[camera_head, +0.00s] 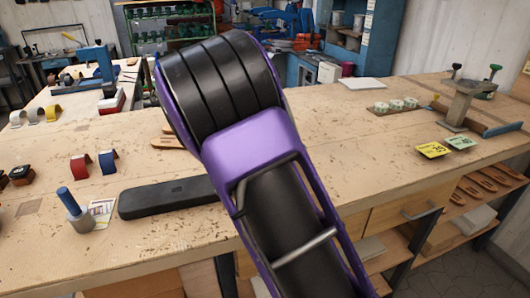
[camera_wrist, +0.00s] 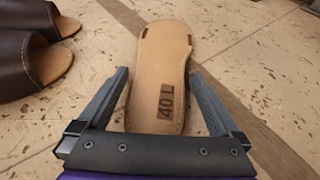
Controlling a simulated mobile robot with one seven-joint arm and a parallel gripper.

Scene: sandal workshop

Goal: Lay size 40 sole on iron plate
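A tan sole (camera_wrist: 164,60) marked "40 L" lies flat in the wrist view, its marked end toward me. My gripper (camera_wrist: 158,73) is open, with one finger on each side of the sole. I see a gap at the sole's far part; whether the fingers touch its near part I cannot tell. In the head view my purple and black arm hides the gripper and this sole.
Dark brown sandals (camera_wrist: 35,55) lie close to the left finger.

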